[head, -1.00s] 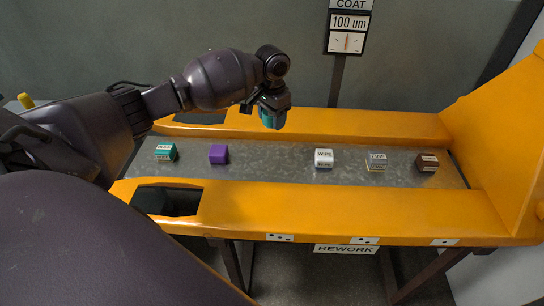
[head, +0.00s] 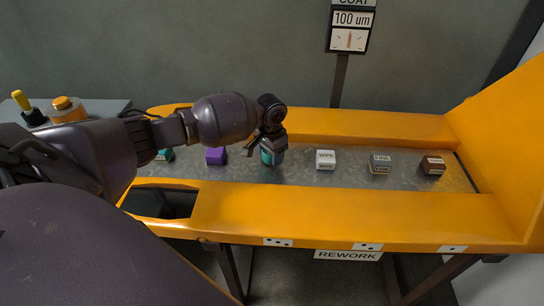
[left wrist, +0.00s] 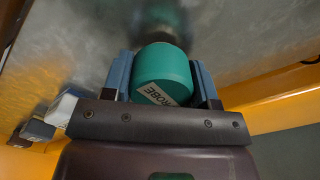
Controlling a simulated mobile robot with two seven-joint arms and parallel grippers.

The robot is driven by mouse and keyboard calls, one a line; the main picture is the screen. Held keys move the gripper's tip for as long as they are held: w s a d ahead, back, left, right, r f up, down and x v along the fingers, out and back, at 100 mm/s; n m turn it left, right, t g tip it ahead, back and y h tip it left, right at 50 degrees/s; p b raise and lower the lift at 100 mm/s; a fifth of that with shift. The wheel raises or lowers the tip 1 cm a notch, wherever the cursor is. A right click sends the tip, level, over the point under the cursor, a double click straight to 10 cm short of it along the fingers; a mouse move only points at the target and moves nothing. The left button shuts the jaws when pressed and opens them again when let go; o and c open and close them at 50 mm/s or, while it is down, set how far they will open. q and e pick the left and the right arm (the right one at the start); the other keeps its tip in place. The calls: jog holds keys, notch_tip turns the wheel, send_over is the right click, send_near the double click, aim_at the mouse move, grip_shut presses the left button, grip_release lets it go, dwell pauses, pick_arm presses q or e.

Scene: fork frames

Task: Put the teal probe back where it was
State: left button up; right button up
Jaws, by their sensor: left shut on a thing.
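The teal probe (left wrist: 160,76) is a rounded teal piece with a white label, seen in the left wrist view between two blue-grey fingers. In the head view it shows as a teal patch (head: 267,157) under my left wrist. My left gripper (head: 271,162) is shut on it, over the grey metal strip (head: 300,178) between the purple block (head: 216,155) and the white WIPE block (head: 326,159). I cannot tell whether the probe's lower end touches the strip. My right gripper is not in view.
The FINE block (head: 380,163) and a brown block (head: 433,165) stand on the right. Yellow rails (head: 340,210) border the strip, with a dark opening (head: 160,203) at front left. A gauge post (head: 338,85) stands behind.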

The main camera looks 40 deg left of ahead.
pick_arm(q)
jog(key=shift+f, duration=0.45)
jog(key=shift+r, duration=0.15)
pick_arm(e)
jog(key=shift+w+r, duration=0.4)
pick_arm(q)
jog(key=o, duration=0.8)
jog(key=shift+f, duration=0.2)
jog(key=shift+o, duration=0.2)
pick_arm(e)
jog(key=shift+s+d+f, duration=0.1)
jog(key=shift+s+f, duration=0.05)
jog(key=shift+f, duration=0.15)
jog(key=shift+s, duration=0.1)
